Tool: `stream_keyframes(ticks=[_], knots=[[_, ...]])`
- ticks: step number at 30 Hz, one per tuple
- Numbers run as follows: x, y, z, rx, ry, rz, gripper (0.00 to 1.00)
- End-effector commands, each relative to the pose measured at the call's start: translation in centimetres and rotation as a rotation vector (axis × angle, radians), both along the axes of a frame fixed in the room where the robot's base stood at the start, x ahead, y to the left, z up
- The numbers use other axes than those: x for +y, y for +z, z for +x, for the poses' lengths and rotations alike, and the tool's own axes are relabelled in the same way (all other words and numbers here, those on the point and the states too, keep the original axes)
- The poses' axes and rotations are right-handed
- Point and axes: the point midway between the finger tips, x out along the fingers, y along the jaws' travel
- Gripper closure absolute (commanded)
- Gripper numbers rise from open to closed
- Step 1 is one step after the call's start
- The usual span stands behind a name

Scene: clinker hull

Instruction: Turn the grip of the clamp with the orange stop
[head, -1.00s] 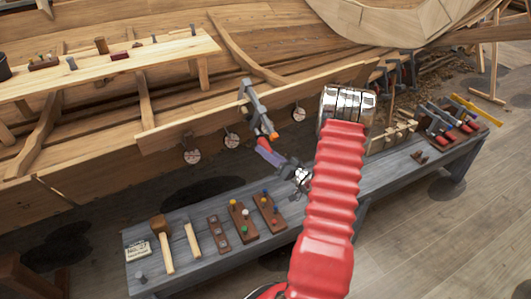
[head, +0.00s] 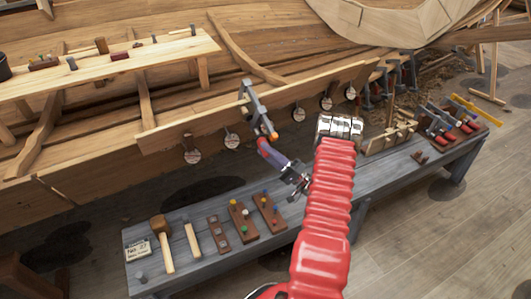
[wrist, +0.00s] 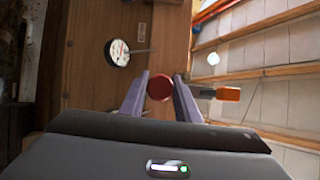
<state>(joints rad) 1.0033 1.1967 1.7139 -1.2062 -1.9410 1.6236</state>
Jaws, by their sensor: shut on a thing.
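The clamp (head: 256,104) is a grey metal bar clamp set over the edge of the long plank on the hull side. Its orange stop (head: 274,135) sits low on the bar and also shows in the wrist view (wrist: 228,94). Its grip is dark with a red end (wrist: 160,87), which lies between my two fingers in the wrist view. My gripper (head: 280,160) is shut on the grip, below and right of the clamp. The fingers partly hide the grip in the head view.
Labelled discs (head: 233,141) hang along the plank; one is near the gripper in the wrist view (wrist: 117,52). Below is a grey bench (head: 330,215) with a mallet (head: 163,242), pegged blocks (head: 243,221) and more clamps (head: 440,122) at its right end.

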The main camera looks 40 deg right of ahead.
Motion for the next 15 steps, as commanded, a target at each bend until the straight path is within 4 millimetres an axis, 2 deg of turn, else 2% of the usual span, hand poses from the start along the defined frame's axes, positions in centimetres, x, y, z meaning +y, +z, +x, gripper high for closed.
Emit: stream_keyframes(ticks=[1, 6, 15], knots=[[-0.08, -0.48, -0.07, 0.002, 0.008, 0.028, 0.93], [-0.03, -0.50, -0.07, -0.013, 0.042, 0.093, 0.93], [-0.06, -0.47, -0.04, -0.020, 0.059, 0.128, 0.93]])
